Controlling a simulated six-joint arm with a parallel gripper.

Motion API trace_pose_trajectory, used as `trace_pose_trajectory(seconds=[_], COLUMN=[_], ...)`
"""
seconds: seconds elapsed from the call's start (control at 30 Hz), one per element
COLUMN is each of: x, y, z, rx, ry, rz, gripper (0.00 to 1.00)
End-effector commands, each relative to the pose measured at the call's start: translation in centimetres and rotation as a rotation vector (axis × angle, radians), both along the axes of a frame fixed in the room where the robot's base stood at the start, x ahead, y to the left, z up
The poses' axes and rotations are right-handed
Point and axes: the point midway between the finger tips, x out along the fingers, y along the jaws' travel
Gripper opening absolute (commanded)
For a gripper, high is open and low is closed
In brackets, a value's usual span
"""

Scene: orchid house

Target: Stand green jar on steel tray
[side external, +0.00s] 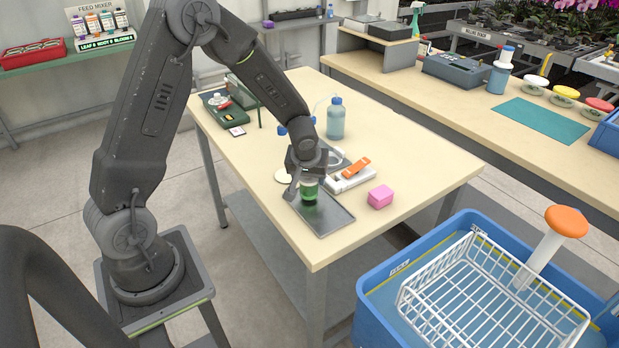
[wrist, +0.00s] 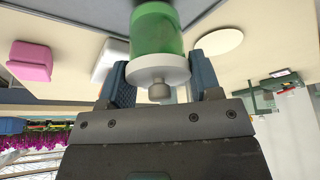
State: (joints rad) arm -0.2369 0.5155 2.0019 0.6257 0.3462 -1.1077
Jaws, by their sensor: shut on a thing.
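The green jar (side external: 310,187) is upright in my gripper (side external: 305,176), over the left part of the steel tray (side external: 334,217). In the wrist view the jar (wrist: 158,33) shows green walls and a pale lid with a knob, between the two blue-grey fingers. My gripper is shut on the jar near its lid. I cannot tell whether the jar's base touches the tray or is slightly above it. The tray's grey surface (wrist: 217,10) also shows at the top of the wrist view.
A pink box (side external: 380,197) stands right of the tray. A white device with an orange part (side external: 355,168) and a white disc (side external: 284,176) lie behind it. A blue bottle (side external: 335,120) stands farther back. The table's front corner is bare.

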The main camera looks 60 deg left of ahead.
Motion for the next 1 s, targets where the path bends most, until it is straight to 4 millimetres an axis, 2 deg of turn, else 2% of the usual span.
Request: trace_pose_trajectory(seconds=[0.1,0.47,0.5,0.77,1.0], x=[0.06,0.05,0.04,0.04,0.05], y=[-0.01,0.01,0.01,0.01,0.02], z=[-0.81,-1.11,-1.14,-1.11,-1.0], rx=[-0.001,0.0,0.0,0.0,0.0], ry=[-0.002,-0.003,-0.003,-0.003,-0.003], rz=[0.0,-0.001,-0.001,-0.001,0.0], gripper=[0.3,0.3,0.6,0.84,0.84])
